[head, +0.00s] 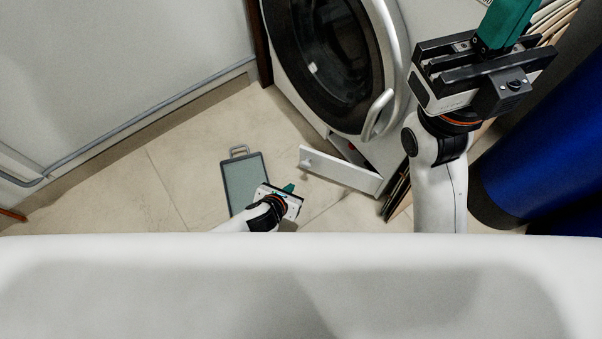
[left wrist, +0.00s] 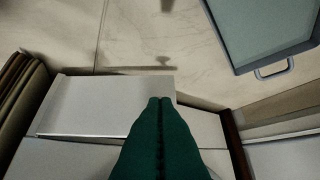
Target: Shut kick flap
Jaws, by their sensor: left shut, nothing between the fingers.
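The kick flap (head: 340,170) is a white panel at the foot of the washing machine (head: 335,65). In the head view it stands open, swung out over the floor at an angle, with a dark gap behind it. My left gripper (head: 289,189) is low near the floor, just left of and below the flap's free end. In the left wrist view its green fingers (left wrist: 160,100) are shut and empty, overlapping the pale flap (left wrist: 115,103); contact cannot be told. My right gripper (head: 507,25) is raised at the upper right, away from the flap; its fingertips are cut off by the frame.
A grey tray (head: 243,180) with a handle lies on the tiled floor beside my left gripper; it also shows in the left wrist view (left wrist: 265,30). A blue cylinder (head: 550,150) stands at the right. Floor left of the tray is clear.

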